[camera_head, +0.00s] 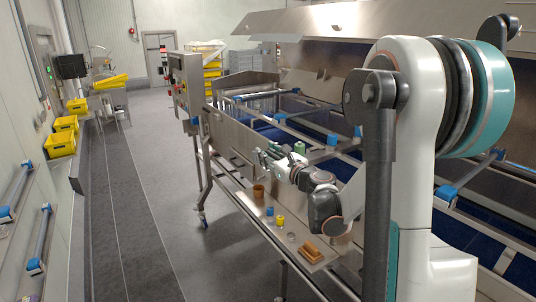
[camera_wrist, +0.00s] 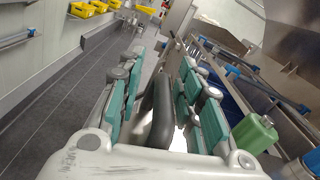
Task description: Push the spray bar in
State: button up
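Grey bars with blue fittings (camera_head: 332,140) lie over the open conveyor tunnel, and they also show at right in the wrist view (camera_wrist: 232,71). I cannot tell which one is the spray bar. My gripper (camera_head: 263,156) is beside the tunnel's near side wall, above the shelf. In the wrist view its teal-padded fingers (camera_wrist: 160,60) are spread. A dark upright shape lies between them; I cannot tell what it is.
A metal shelf (camera_head: 262,222) below my arm holds a brown cup (camera_head: 258,193), small blue and yellow pieces and an orange-brown block (camera_head: 312,251). A control box (camera_head: 186,82) stands at the tunnel's far end. More blue-ended bars (camera_head: 40,240) hang on the left wall. The aisle floor (camera_head: 165,180) is clear.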

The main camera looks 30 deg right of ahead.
jog(key=s, duration=1.1)
jog(key=shift+s+d, duration=0.2)
jog(key=shift+s, duration=0.15)
